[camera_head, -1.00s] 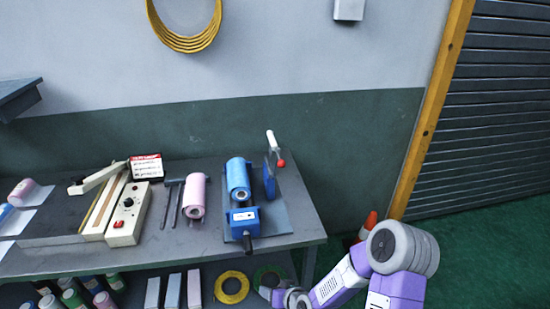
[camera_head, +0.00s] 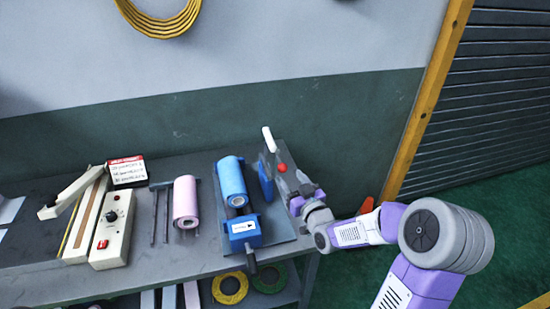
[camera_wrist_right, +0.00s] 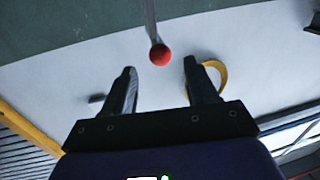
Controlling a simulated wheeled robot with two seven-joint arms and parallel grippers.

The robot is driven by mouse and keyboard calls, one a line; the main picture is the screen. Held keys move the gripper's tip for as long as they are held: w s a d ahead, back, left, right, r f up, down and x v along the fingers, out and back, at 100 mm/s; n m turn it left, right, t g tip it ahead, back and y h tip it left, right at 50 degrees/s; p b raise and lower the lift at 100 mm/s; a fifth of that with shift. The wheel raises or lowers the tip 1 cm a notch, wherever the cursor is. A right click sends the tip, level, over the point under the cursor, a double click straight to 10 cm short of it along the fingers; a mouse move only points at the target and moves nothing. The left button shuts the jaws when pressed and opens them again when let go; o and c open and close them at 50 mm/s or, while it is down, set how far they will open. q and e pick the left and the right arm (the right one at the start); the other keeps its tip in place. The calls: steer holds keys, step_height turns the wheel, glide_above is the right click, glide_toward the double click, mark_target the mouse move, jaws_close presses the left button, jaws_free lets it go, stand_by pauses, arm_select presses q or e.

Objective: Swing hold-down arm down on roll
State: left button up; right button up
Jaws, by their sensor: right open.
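The film stand (camera_head: 285,232) on the bench carries a blue roll (camera_head: 231,180) and a blue box (camera_head: 241,232) at its front. The hold-down arm stands raised beside a blue disc (camera_head: 265,182), with a white piece (camera_head: 267,138) at its top and a red knob (camera_head: 282,168). My right gripper (camera_head: 288,178) is at the right of the stand, close to the knob. In the right wrist view the open fingers (camera_wrist_right: 160,68) point at the red knob (camera_wrist_right: 160,55), which shows between and just past the fingertips on a grey rod. Contact is not visible.
A pink roll (camera_head: 186,203) stands left of the blue roll. A cream control box (camera_head: 113,230) and a label box (camera_head: 127,172) are further left. A lower shelf holds a yellow ring (camera_head: 230,288). A wall and shutter (camera_head: 500,100) are behind.

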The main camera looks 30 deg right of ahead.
mark_target(285, 171)
steer(key=shift+w+d+r, duration=0.1)
steer(key=shift+w, duration=1.55)
steer(key=shift+w+d, duration=0.1)
steer(key=shift+w, duration=1.55)
jaws_close()
